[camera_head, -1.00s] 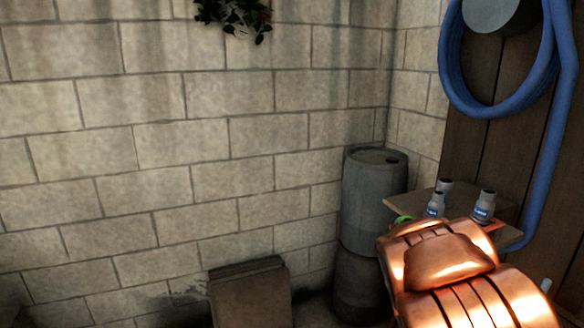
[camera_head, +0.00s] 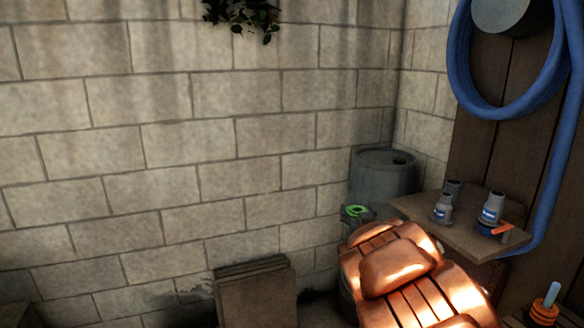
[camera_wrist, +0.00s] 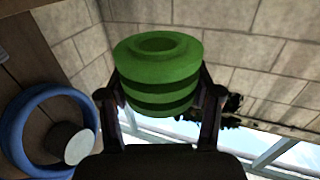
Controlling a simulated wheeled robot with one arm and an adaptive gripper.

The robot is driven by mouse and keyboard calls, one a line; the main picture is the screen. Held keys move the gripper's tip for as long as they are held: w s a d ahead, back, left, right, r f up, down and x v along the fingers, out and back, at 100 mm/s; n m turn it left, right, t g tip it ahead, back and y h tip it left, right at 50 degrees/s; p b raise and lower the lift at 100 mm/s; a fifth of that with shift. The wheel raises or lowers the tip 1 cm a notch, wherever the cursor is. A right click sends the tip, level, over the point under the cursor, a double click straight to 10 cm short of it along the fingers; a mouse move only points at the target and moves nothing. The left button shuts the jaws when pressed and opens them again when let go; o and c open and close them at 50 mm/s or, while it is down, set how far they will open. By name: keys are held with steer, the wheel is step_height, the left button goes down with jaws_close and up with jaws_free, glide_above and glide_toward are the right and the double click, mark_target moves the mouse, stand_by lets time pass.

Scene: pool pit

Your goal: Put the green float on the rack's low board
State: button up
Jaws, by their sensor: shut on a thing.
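The green float (camera_wrist: 157,92) is a ribbed, round piece with a hollow in its top. My gripper (camera_wrist: 160,88) is shut on it, one finger on each side, in the wrist view. In the head view only a bit of the green float (camera_head: 358,210) shows past my copper-coloured arm. There it is in the air, left of a wooden board (camera_head: 474,242) and apart from it. Which board of the rack this is, I cannot tell.
Several grey bottles (camera_head: 492,207) and an orange item (camera_head: 501,228) stand on the wooden board. An orange ringed piece (camera_head: 545,310) shows at the lower right. A grey barrel (camera_head: 384,178) stands in the corner. A blue hose (camera_head: 553,150) hangs at the right.

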step_height(320, 180, down, 10)
steer(key=b, duration=1)
step_height(320, 180, up, 16)
steer(key=p, duration=1.5)
steer(key=shift+f, duration=0.25)
steer(key=shift+d, duration=0.1)
